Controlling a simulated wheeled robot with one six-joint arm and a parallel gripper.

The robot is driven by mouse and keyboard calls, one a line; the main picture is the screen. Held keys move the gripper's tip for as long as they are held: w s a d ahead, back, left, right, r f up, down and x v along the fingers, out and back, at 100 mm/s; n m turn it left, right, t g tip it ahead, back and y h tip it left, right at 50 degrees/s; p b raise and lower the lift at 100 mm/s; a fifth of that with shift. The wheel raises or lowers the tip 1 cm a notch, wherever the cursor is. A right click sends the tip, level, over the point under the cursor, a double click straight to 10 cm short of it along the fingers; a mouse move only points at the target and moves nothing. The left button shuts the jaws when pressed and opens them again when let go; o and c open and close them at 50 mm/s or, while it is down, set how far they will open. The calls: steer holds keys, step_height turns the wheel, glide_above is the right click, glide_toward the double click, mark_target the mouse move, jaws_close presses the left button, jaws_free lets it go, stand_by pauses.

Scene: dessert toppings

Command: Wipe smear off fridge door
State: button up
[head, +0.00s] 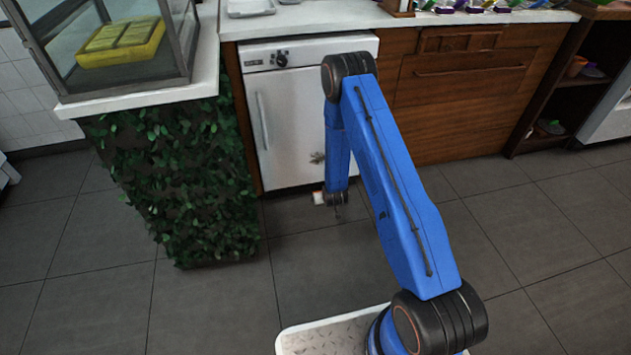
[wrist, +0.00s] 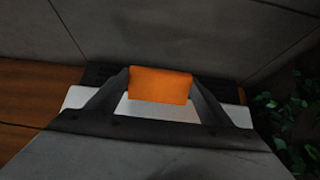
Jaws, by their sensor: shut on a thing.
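The white fridge door (head: 285,130) is closed under the counter in the head view. A dark grey-brown smear (head: 317,158) shows on its lower right part, just left of my arm. My gripper (head: 322,198) is low, near the door's bottom edge and below the smear. In the wrist view, my gripper (wrist: 160,90) is shut on an orange block (wrist: 160,85), which looks like a sponge. A white strip of the door (wrist: 75,98) shows behind the fingers. I cannot tell whether the block touches the door. My arm hides the door's right side.
A leafy green counter side (head: 180,170) stands left of the fridge, with a glass case (head: 110,45) on top. Wooden cabinets (head: 470,95) are on the right. The grey tiled floor (head: 230,300) in front is clear.

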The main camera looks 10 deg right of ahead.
mark_target(310, 162)
steer(key=w+r+t, duration=0.1)
steer(key=t, duration=0.1)
steer(key=w+a+r+t, duration=0.1)
steer(key=t, duration=0.1)
steer(key=w+r+t, duration=0.1)
steer(key=shift+w+a+r+t, duration=0.15)
steer(key=shift+a+r+t, duration=0.1)
steer(key=shift+a+t, duration=0.15)
step_height(310, 162, up, 7)
steer(key=a+t, duration=0.2)
steer(key=t, duration=0.3)
steer(key=shift+w+d, duration=0.1)
steer(key=shift+w, duration=2.3)
steer(key=shift+w, duration=0.95)
steer(key=shift+s+d, duration=0.1)
steer(key=shift+d, duration=1.65)
steer(key=d, duration=0.7)
steer(key=shift+w, duration=0.25)
steer(key=shift+a, duration=0.1)
